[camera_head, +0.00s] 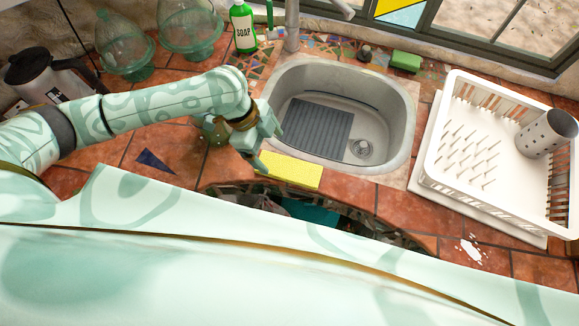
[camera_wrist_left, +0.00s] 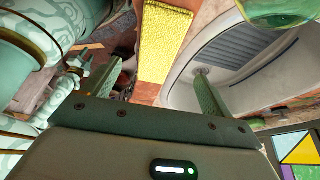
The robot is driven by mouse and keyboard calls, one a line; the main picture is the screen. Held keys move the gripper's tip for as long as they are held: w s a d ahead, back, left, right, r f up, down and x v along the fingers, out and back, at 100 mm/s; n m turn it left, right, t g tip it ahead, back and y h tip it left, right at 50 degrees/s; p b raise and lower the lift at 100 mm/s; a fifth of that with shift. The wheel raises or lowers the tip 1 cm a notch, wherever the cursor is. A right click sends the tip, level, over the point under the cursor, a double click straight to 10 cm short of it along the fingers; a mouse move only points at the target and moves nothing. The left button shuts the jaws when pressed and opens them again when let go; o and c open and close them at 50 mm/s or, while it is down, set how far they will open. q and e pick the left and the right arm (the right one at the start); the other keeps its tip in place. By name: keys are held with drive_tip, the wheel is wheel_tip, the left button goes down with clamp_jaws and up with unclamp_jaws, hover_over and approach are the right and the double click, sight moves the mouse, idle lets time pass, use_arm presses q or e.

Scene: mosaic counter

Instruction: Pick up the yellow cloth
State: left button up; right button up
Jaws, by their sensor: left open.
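The yellow cloth (camera_head: 290,169) lies flat as a rectangle on the tiled counter, along the sink's front rim. My left gripper (camera_head: 266,146) is just to its left and above its left end in the head view, with its fingers apart and nothing between them. In the left wrist view the yellow cloth (camera_wrist_left: 165,42) stretches out beyond the open fingers of my left gripper (camera_wrist_left: 162,88). Whether a finger touches the cloth cannot be told. My right gripper is not in view.
The sink (camera_head: 398,128) holds a grey ribbed mat (camera_head: 317,128). A white dish rack (camera_head: 440,150) with a grey holder (camera_head: 546,134) stands right. A green soap bottle (camera_head: 243,27), a green sponge (camera_head: 405,61) and glass domes (camera_head: 124,45) stand behind. A dark kettle (camera_head: 48,75) is far left.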

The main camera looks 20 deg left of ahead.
sight(280, 163)
use_arm(q)
drive_tip(key=shift+x, duration=1.1)
drive_tip(key=shift+d+f, duration=0.1)
drive_tip(key=shift+f, duration=0.2)
drive_tip(key=b+x, duration=0.1)
drive_tip(key=x, duration=0.3)
drive_tip(key=shift+s+d+f, duration=0.15)
drive_tip(key=shift+d+f, duration=0.05)
drive_tip(key=shift+f, duration=0.05)
drive_tip(key=c, duration=1.1)
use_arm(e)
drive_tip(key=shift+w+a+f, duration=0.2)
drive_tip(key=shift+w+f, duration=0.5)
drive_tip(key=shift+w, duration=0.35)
